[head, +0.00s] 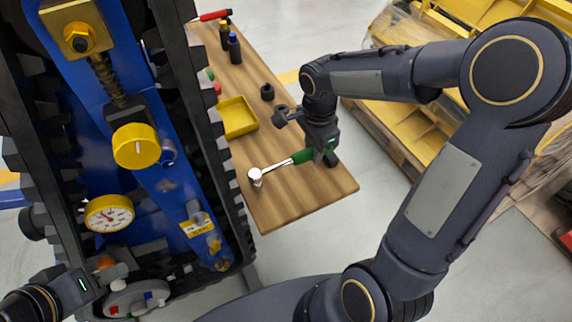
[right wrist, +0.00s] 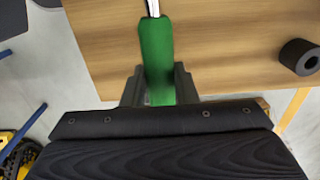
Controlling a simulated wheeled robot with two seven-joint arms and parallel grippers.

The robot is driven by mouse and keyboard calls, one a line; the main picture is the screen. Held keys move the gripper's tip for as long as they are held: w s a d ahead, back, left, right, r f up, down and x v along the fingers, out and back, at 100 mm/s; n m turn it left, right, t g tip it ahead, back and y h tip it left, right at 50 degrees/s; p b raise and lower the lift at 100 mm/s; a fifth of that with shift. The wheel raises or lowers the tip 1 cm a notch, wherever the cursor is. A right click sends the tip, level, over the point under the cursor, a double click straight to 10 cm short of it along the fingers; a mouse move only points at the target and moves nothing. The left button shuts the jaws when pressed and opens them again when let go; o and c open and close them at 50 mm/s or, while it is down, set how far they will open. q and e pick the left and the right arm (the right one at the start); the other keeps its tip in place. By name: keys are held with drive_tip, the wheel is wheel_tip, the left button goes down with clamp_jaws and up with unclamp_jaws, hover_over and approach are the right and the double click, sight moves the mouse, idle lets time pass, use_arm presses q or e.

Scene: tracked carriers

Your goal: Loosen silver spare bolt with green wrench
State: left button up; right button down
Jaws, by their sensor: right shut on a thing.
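The green wrench (head: 278,167) has a green handle and a silver shaft and head, and it is over the wooden table near its front end. My right gripper (head: 318,154) is shut on its green handle. In the right wrist view the green handle of the wrench (right wrist: 157,50) sits between the two fingers (right wrist: 158,88), with the shaft pointing away. A silver cylindrical part (head: 195,208) is on the blue side of the tracked carrier; I cannot tell whether it is the silver spare bolt. My left gripper (head: 115,276) is low at the left by the carrier; its fingers are unclear.
The wooden table (head: 305,200) bears a yellow tray (head: 238,117), a black ring-shaped part (head: 267,92) and dark bottles (head: 234,48). The tracked carrier (head: 200,130) stands along its left side, with a gauge (head: 109,213) and yellow knob (head: 135,146). Yellow racks stand at the right.

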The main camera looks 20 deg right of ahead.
drive_tip(key=shift+r+p, duration=2)
drive_tip(key=shift+r, duration=0.9)
drive_tip(key=shift+f, duration=0.1)
